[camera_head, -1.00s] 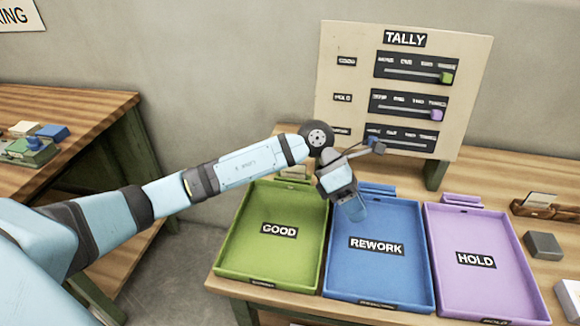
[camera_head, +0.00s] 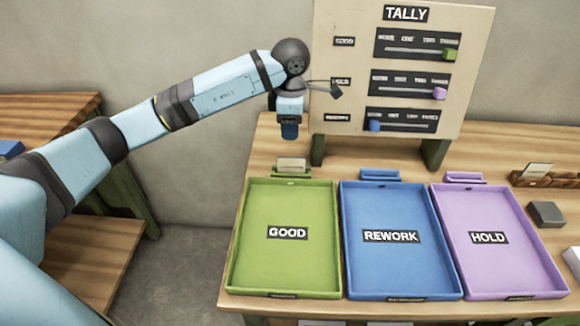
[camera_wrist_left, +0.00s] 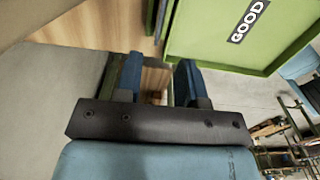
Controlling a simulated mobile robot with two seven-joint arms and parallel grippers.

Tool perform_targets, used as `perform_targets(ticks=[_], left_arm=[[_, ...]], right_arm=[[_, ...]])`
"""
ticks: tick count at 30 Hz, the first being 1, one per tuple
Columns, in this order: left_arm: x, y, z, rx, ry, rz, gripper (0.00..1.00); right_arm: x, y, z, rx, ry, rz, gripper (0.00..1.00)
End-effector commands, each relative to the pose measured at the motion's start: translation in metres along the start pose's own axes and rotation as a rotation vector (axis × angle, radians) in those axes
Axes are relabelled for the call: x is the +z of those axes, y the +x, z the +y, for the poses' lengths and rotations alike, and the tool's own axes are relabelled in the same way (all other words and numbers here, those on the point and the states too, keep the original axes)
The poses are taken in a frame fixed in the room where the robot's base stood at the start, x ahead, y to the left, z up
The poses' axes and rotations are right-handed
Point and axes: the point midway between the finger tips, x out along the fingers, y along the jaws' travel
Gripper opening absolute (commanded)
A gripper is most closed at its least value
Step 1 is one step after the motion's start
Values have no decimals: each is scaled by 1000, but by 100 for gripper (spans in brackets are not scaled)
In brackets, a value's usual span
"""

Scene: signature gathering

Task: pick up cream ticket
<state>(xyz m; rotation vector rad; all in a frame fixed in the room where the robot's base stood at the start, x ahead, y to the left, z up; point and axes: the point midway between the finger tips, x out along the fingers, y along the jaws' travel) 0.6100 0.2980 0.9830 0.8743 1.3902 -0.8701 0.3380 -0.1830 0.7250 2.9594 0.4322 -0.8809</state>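A cream ticket (camera_head: 291,164) stands upright in a small green holder behind the green GOOD tray (camera_head: 287,292). Another cream card (camera_head: 537,170) stands in a wooden rack at the far right; I cannot tell which one the task names. My left gripper (camera_head: 289,136) points down, above and behind the GOOD tray, close over the green holder. In the left wrist view its two blue fingers (camera_wrist_left: 158,75) are apart, with bare wood between them and no ticket clearly visible. My right gripper is out of view.
The blue REWORK tray (camera_head: 401,292) and purple HOLD tray (camera_head: 490,290) stand beside the GOOD tray. The TALLY board (camera_head: 350,62) rises behind, close to my left wrist. A grey block (camera_head: 546,214) and the wooden rack (camera_head: 520,180) lie at the right.

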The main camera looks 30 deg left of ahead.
Motion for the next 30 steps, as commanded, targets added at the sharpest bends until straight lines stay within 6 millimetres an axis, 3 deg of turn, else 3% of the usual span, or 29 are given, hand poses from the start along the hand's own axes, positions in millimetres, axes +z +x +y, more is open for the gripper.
perform_targets(ticks=[3,9,17,25,30], left_arm=[[0,27,-1,-4,-2,1,36],[1,57,-1,-2,0,-2,36],[1,72,0,-3,-1,-2,36],[3,111,0,-3,-1,-2,36],[3,115,0,0,0,-2,36]], right_arm=[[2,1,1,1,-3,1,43],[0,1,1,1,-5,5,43],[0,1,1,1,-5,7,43],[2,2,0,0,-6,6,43],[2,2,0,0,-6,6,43]])
